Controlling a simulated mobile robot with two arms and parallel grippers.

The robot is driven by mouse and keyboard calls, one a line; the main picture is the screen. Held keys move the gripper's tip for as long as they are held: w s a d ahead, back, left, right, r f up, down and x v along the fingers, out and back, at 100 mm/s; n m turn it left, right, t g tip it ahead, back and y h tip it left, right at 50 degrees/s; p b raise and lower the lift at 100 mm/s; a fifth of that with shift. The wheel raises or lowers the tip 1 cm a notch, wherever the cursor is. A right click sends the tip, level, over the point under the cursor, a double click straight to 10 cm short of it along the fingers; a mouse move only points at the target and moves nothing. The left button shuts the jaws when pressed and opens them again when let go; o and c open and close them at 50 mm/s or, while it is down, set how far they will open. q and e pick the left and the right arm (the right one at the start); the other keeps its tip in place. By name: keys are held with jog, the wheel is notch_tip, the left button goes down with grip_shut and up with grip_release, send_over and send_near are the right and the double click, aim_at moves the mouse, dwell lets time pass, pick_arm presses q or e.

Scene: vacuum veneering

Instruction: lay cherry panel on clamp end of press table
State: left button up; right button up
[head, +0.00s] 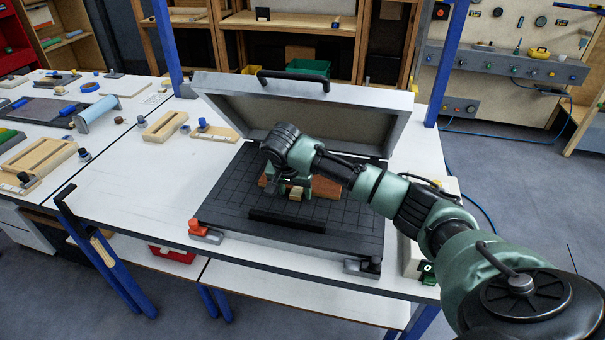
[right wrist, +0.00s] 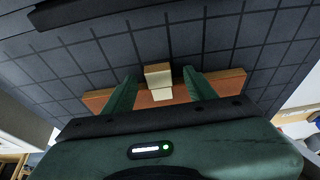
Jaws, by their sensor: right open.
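The reddish-brown cherry panel (head: 269,184) lies on the dark gridded bed of the press table (head: 345,222), partly hidden under my right arm. It also shows in the right wrist view (right wrist: 226,85). A pale wooden block (right wrist: 158,82) stands at the middle of the panel, like a grip. My right gripper (head: 295,189) is low over the panel. In the right wrist view its fingers (right wrist: 160,76) are spread on either side of the block, with gaps at both sides. My left gripper is not in view.
The press lid (head: 305,105) stands open behind the bed. A black bar (head: 287,221) lies along the bed's front. An orange-handled clamp (head: 204,231) and a dark clamp (head: 362,266) sit at the front edge. Wooden pieces and tools lie on the white table (head: 120,195) at left.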

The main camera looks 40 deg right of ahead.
jog(key=shift+f, duration=0.2)
jog(key=shift+s+r, duration=0.1)
jog(key=shift+s, duration=0.05)
grip_shut()
jog(key=shift+r, duration=0.1)
